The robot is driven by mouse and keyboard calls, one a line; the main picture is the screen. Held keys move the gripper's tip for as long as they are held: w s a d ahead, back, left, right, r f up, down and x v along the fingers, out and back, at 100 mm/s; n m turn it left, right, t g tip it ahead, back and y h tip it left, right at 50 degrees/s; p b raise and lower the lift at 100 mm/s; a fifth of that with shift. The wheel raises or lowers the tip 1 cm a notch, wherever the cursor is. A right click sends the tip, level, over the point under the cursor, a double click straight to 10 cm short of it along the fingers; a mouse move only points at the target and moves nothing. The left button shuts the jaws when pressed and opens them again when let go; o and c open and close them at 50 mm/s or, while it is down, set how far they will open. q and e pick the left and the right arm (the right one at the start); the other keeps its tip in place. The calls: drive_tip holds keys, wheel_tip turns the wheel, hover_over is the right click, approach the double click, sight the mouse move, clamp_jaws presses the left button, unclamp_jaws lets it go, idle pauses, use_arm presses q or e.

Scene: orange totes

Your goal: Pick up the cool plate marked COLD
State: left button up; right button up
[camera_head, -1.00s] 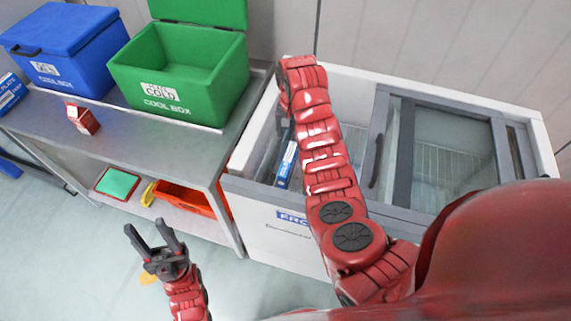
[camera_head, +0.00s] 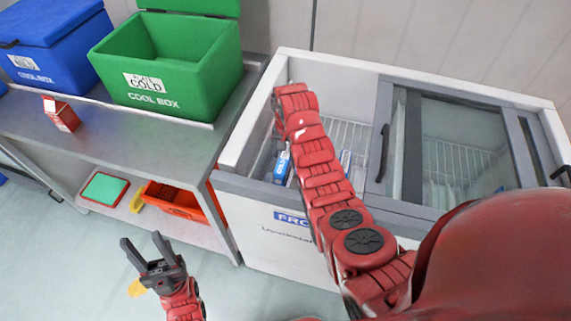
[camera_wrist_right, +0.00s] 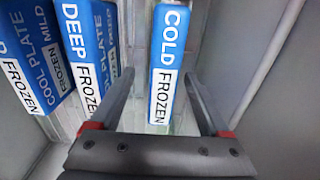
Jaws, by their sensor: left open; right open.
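The cool plate marked COLD (camera_wrist_right: 170,50) is a narrow blue and white block, also lettered FROZEN, standing on a wire rack in the right wrist view. My right gripper (camera_wrist_right: 160,78) is open, with one finger on each side of the lower part of this plate. I cannot tell whether the fingers touch it. In the head view the right gripper is hidden behind my right arm, which reaches into the freezer (camera_head: 268,202). My left gripper (camera_head: 150,250) is open and empty over the floor, left of the freezer.
A plate marked DEEP (camera_wrist_right: 85,50) and one marked MILD (camera_wrist_right: 35,60) stand left of the COLD plate. Freezer walls (camera_wrist_right: 280,90) rise close at the right. A sliding glass lid (camera_head: 455,140) covers the freezer's right side. A green cool box (camera_head: 165,65) stands on the bench.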

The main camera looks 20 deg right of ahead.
drive_tip(key=shift+w+a+f, duration=0.1)
drive_tip(key=shift+w+f, duration=0.05)
drive_tip(key=shift+f, duration=1.05)
drive_tip(key=shift+w+a+f, duration=0.1)
drive_tip(key=shift+f, duration=1.05)
clamp_jaws()
